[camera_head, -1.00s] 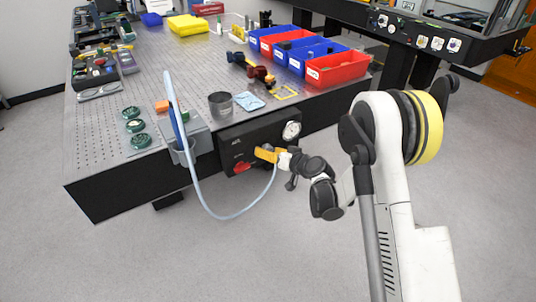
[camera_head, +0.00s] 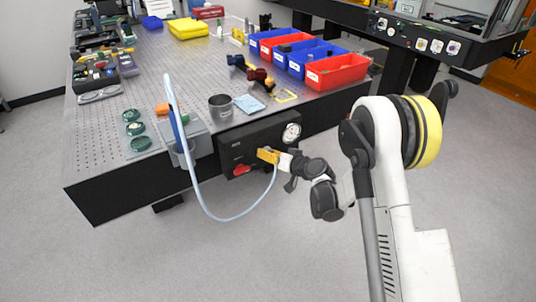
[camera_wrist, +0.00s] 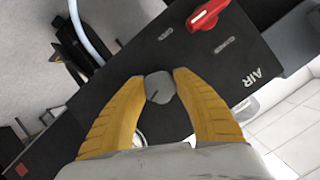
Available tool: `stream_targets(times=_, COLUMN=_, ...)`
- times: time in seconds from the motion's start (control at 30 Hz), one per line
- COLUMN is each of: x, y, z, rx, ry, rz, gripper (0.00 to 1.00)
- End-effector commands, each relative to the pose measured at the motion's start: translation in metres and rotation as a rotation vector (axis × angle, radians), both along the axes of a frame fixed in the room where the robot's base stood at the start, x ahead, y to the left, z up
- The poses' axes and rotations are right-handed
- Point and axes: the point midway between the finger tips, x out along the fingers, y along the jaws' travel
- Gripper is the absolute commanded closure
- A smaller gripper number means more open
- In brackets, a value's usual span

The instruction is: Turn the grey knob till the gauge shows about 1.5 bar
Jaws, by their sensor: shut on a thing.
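The grey knob (camera_wrist: 160,88) sits on the front of a black AIR panel (camera_head: 240,146). In the wrist view the yellow fingers of my gripper (camera_wrist: 159,86) are shut on it, one on each side. In the head view my gripper (camera_head: 266,155) reaches the panel from the right and hides the knob. The round white gauge (camera_head: 291,132) is at the panel's upper right. Its needle is too small to read in the head view. In the wrist view the gauge is mostly hidden behind my gripper.
A red lever (camera_head: 242,169) sits on the panel, left of and below my gripper; it also shows in the wrist view (camera_wrist: 207,14). A pale blue hose (camera_head: 222,219) loops below the panel. A metal cup (camera_head: 220,106) and a blue cloth (camera_head: 249,103) are on the table above.

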Motion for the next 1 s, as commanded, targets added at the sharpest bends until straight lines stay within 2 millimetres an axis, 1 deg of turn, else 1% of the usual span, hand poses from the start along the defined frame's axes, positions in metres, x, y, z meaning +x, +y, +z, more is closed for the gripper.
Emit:
stream_targets(times=0.07, x=0.000, y=0.000, z=0.000, rx=0.000, ry=-0.001, rz=0.000, gripper=0.95)
stream_targets(times=0.1, x=0.000, y=0.000, z=0.000, rx=0.000, ry=-0.001, rz=0.000, gripper=0.53)
stream_targets(times=0.13, x=0.000, y=0.000, z=0.000, rx=0.000, ry=-0.001, rz=0.000, gripper=0.44)
stream_targets(times=0.17, x=0.000, y=0.000, z=0.000, rx=0.000, ry=-0.001, rz=0.000, gripper=0.42)
stream_targets(times=0.43, x=0.000, y=0.000, z=0.000, rx=0.000, ry=-0.001, rz=0.000, gripper=0.42)
stream_targets(times=0.57, x=-0.007, y=-0.007, z=0.004, rx=0.000, ry=-0.001, rz=-0.001, gripper=0.42)
stream_targets(times=0.67, x=-0.019, y=-0.018, z=0.010, rx=0.000, ry=-0.001, rz=-0.003, gripper=0.42)
stream_targets(times=0.8, x=-0.042, y=-0.039, z=0.021, rx=-0.001, ry=-0.001, rz=-0.003, gripper=0.42)
stream_targets(times=1.0, x=-0.070, y=-0.063, z=0.035, rx=0.000, ry=-0.001, rz=-0.003, gripper=0.42)
